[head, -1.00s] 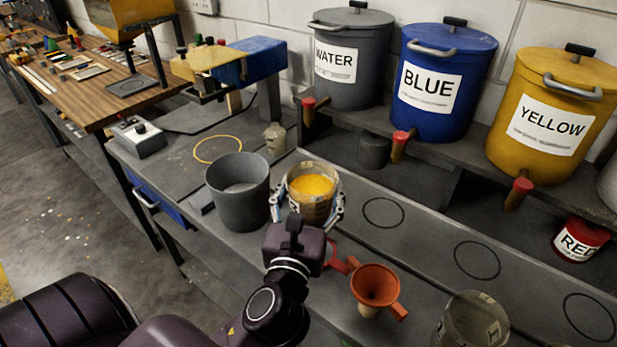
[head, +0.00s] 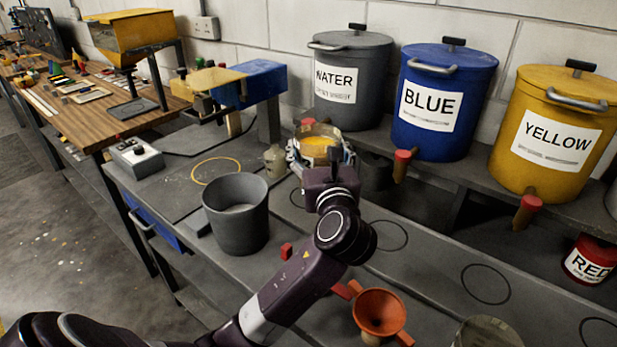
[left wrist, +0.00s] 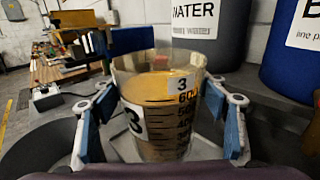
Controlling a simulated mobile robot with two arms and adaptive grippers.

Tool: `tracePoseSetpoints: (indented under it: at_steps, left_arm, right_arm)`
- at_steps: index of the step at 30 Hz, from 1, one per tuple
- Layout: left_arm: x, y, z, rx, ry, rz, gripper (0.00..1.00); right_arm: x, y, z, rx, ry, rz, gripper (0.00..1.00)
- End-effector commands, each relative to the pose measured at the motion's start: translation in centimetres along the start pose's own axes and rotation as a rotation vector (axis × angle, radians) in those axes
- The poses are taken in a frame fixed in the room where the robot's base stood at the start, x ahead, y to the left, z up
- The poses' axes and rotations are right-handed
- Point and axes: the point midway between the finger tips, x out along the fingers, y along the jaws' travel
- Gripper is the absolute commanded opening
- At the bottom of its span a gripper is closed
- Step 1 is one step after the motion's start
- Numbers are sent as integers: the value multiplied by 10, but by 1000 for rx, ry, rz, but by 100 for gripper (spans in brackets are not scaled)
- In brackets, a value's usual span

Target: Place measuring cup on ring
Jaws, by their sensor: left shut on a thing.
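The clear measuring cup (head: 320,143) holds yellow-orange contents. It is upright in my left gripper (head: 320,154), in front of the grey WATER container. In the left wrist view the cup (left wrist: 160,105), marked 3 with a printed scale, sits between the blue-padded fingers of the gripper (left wrist: 160,122), which is shut on it. A yellow ring (head: 193,174) is drawn on the bench left of the cup. Black rings (head: 407,236) (head: 485,265) mark the lower shelf to the right. Part of another dark ring (head: 291,197) shows beside my arm. The cup's base is hidden in the head view.
A grey bucket (head: 236,220) stands left of my arm, and a small beige container (head: 275,160) is close left of the cup. WATER (head: 345,95), BLUE (head: 440,120) and YELLOW (head: 545,155) containers line the back shelf. An orange funnel (head: 380,313) lies in front.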

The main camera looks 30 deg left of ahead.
Motion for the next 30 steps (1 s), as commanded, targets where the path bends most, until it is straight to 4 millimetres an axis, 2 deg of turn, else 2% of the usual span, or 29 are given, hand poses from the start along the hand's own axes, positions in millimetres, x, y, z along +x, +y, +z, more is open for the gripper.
tracePoseSetpoints:
  at_steps: [3, 9, 18, 26, 30]
  left_arm:
    - [0, 1, -29, 5, -3, 1, 9]
    - [0, 1, -69, 2, -5, 0, 9]
    - [0, 0, -108, 0, -6, 0, 9]
    - [33, 0, -105, -2, -10, 1, 9]
    - [58, 1, -104, -1, -10, 3, 9]
  right_arm:
    - [3, 0, 4, -1, -6, 0, 40]
    - [6, 2, 5, -2, -7, 2, 40]
    - [8, 6, 6, -4, -8, 7, 40]
    - [3, 7, 6, -4, -8, 7, 40]
    - [0, 7, 5, -3, -7, 7, 40]
